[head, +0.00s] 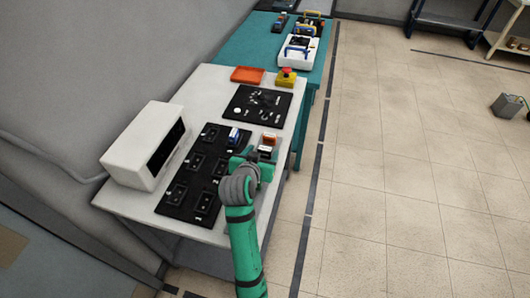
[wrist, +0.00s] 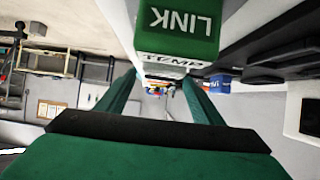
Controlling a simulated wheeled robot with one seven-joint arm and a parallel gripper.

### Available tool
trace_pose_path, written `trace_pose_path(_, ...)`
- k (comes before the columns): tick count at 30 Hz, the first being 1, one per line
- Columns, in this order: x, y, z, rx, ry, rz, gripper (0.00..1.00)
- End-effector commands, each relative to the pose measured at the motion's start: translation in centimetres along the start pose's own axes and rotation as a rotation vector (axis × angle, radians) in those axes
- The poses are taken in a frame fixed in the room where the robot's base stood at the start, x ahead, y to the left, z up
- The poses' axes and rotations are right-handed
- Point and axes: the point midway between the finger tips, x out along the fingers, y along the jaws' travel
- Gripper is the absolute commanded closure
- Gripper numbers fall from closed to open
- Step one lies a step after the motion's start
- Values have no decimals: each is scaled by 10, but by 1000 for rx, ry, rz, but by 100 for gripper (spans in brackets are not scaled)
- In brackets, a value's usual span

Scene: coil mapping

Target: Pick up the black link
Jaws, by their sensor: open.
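I cannot make out a clearly black link. In the wrist view, a green-faced block marked LINK (wrist: 178,32) is close at the top, its lettering upside down. A white block with partly hidden lettering (wrist: 172,61) sits just below it in the picture. My gripper (wrist: 160,82) has its two green fingers apart, with nothing seen held between them. My wrist hides part of this spot.
A black panel with several sockets (head: 177,207) lies left of my gripper, with a blue-and-white block (head: 233,136) at its far end. Farther along are a black mat with small parts (head: 246,113), an orange tray (head: 247,74) and a red-topped yellow button box (head: 286,79).

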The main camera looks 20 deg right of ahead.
Motion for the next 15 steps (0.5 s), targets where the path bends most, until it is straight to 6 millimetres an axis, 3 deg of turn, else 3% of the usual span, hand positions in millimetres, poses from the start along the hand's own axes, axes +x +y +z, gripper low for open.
trace_pose_path(4,14,1,0,0,-1,2,39)
trace_pose_path(12,17,1,0,1,0,1,39)
trace_pose_path(15,17,1,0,1,0,1,61)
